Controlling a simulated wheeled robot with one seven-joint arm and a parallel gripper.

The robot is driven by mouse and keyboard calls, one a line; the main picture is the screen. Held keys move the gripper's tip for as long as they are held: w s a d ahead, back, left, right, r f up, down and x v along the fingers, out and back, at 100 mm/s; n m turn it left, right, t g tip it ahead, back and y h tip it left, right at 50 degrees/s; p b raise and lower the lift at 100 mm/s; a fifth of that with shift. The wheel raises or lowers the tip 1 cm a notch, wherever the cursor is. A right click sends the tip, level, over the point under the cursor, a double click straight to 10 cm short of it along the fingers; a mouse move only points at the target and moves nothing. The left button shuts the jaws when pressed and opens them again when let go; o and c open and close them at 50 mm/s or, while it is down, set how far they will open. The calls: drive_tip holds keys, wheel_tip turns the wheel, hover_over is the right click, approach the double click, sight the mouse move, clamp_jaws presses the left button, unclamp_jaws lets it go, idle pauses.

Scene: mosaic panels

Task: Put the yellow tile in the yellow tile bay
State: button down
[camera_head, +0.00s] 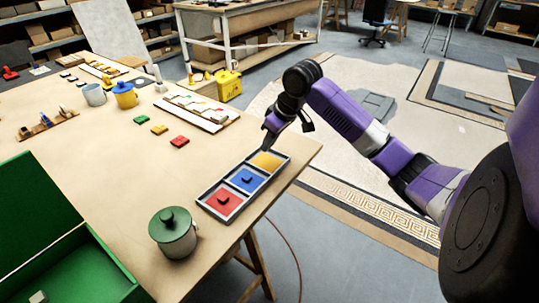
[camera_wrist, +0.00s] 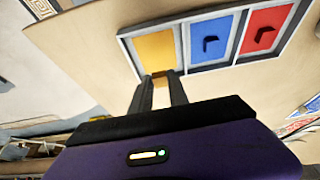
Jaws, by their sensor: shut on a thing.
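The tray (camera_head: 206,203) has a row of three bays near the table's right edge. The bays with the red tile (camera_head: 223,202) and the blue tile (camera_head: 246,180) show raised knobs. The yellow tile (camera_head: 266,161) appears as a plain yellow square at the far bay; it also shows in the wrist view (camera_wrist: 155,50). My gripper (camera_head: 268,148) points down at this end bay. Whether the tile lies flat on the bay floor cannot be told.
Loose green (camera_head: 141,119), yellow (camera_head: 159,129) and red (camera_head: 179,140) pieces lie left of the tray. A green lidded pot (camera_head: 173,238) stands near its front end. A green open box (camera_head: 75,265) is at the front left. Bare table lies between them.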

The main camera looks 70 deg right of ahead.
sight(266, 162)
drive_tip(key=shift+f, duration=2.8)
drive_tip(key=c, duration=1.3)
unclamp_jaws()
drive_tip(key=shift+f, duration=0.1)
drive_tip(key=v, duration=1.2)
drive_tip(key=shift+b, duration=0.35)
